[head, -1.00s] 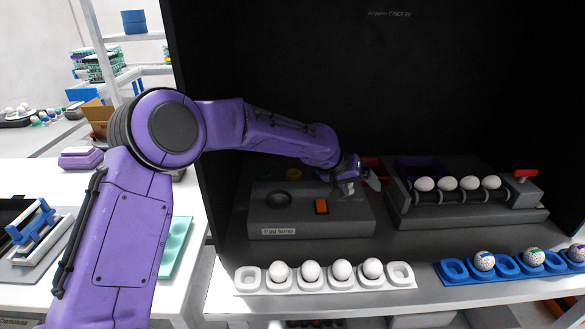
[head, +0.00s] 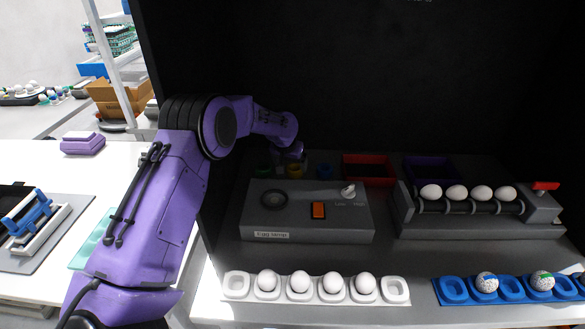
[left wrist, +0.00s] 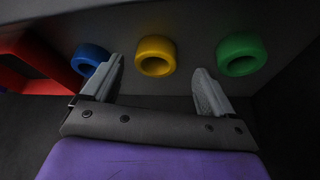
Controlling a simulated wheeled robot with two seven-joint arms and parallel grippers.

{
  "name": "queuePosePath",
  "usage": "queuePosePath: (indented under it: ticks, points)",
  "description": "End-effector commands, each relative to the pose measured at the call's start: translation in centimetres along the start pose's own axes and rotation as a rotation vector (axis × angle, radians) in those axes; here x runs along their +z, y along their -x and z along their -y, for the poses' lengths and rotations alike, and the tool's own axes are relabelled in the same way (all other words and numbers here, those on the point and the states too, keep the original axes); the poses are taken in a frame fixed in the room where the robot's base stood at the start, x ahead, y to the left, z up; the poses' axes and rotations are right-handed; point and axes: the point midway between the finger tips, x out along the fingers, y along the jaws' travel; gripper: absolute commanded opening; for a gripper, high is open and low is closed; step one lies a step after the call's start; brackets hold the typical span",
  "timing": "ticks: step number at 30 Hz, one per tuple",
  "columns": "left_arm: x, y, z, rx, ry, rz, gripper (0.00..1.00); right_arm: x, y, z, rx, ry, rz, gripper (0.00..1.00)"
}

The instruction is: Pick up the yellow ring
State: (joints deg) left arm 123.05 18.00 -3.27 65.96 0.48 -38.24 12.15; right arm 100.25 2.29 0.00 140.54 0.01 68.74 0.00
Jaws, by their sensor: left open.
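The yellow ring (left wrist: 155,57) shows in the left wrist view, between a blue ring (left wrist: 90,60) and a green ring (left wrist: 241,54). In the head view the yellow ring (head: 295,171) is small, behind the grey egg lamp box. My left gripper (left wrist: 157,80) is open and empty. Its fingers point toward the yellow ring, one on each side of it in the picture, and the ring appears beyond the fingertips. In the head view my left gripper (head: 291,158) is dark and small, near the rings at the back left. My right gripper is not in view.
The egg lamp box (head: 305,220) stands in front of the rings. A red bin (head: 368,170) and a purple bin (head: 430,166) are at the back. A roller stand (head: 470,222) with white eggs is at right. White (head: 232,286) and blue (head: 453,290) egg trays line the front.

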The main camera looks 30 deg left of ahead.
Motion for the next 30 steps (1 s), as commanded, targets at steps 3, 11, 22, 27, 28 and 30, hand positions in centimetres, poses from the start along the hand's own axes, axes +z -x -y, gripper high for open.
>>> queuePosePath:
  ticks: [3,11,22,27,28,30]
  points:
    - [-0.1,-1.8,-0.1,-0.001,0.001,0.006,0.87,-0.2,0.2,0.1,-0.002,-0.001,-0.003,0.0]
    - [-0.1,-2.2,0.0,-0.002,0.002,0.006,0.74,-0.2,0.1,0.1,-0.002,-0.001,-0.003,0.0]
    - [-0.1,-2.3,0.0,-0.003,0.002,0.008,0.27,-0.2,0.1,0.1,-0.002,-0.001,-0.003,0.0]
    - [-0.3,-1.8,0.0,-0.002,0.001,0.008,0.27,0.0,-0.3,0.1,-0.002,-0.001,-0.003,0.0]
    - [-0.5,-1.5,0.0,-0.002,0.001,0.006,0.27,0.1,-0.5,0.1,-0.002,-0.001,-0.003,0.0]
    - [-1.0,-0.5,0.0,-0.002,0.001,0.003,0.27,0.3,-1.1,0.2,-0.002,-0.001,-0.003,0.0]
